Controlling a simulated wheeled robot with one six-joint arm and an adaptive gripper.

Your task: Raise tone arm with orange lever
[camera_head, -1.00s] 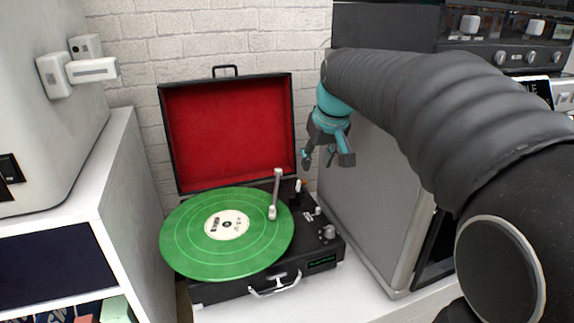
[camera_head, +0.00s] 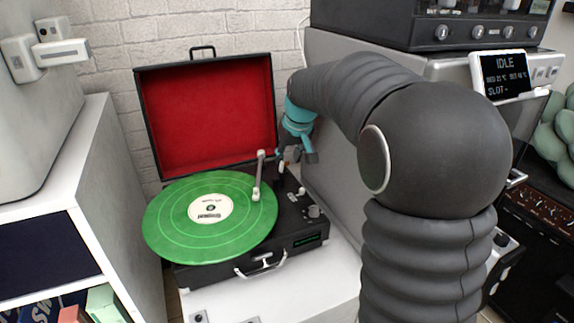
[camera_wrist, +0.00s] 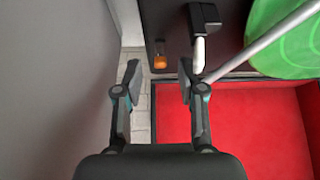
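The record player (camera_head: 290,235) stands open, with a green record (camera_head: 170,220) on it. The pale tone arm (camera_head: 260,175) reaches over the record's right part; its rod (camera_wrist: 262,38) also shows in the wrist view. I cannot tell whether the needle touches the record. The small orange lever (camera_wrist: 160,62) is at the edge of the black deck in the wrist view; in the head view I cannot make it out. My gripper (camera_head: 288,156) is at the deck's back right corner. In the wrist view my gripper (camera_wrist: 159,75) is open and empty, its fingers either side of the lever's line.
The raised red-lined lid (camera_head: 205,120) stands behind the record, close to my gripper's right finger in the wrist view. A grey machine (camera_head: 335,150) stands close on the right. A white shelf unit (camera_head: 120,180) is at the left.

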